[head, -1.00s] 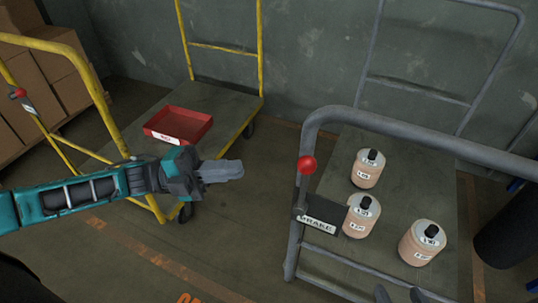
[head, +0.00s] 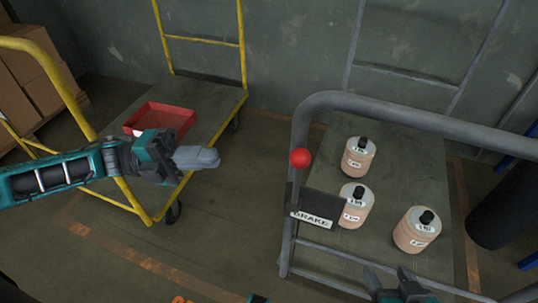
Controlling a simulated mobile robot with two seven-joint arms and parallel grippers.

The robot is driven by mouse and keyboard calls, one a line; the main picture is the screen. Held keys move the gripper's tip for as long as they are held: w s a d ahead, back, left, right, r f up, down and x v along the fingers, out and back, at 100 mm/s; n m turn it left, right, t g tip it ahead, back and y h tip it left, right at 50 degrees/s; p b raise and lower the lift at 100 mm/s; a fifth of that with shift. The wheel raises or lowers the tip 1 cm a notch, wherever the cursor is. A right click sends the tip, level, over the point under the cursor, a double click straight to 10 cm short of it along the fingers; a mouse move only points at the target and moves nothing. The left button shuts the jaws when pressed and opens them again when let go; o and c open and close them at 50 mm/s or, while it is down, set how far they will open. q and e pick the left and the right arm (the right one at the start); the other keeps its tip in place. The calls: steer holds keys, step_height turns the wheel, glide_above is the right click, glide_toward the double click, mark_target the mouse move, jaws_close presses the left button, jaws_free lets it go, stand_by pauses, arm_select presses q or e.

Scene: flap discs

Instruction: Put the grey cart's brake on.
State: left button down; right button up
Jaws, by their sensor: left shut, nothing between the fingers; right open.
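The grey cart (head: 316,112) stands at the right, with its tubular handle frame nearest me. Its brake lever has a red ball knob (head: 300,158) at the top of an upright stem on the left post, above a plate marked BRAKE (head: 311,219). My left gripper (head: 212,157) is shut and empty, to the left of the knob and apart from it, pointing right. My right gripper (head: 397,276) is open at the bottom edge, low in front of the cart and below the brake plate; it is partly cut off by the frame.
Several jars, such as one jar (head: 358,157), stand on the grey cart's deck. A yellow cart (head: 243,55) at the left bears a red tray (head: 183,113). Boxes (head: 40,88) are at far left, a dark cylinder (head: 500,215) at right. Floor between the carts is clear.

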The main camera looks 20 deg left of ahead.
mark_target(297, 184)
arm_select(q)
steer(key=x, duration=1.1)
steer(key=shift+d+b, duration=0.3)
steer(key=shift+b, duration=0.1)
arm_select(e)
steer(key=shift+w+a, duration=0.1)
steer(key=shift+a, duration=0.1)
arm_select(q)
steer(key=shift+r, duration=0.15)
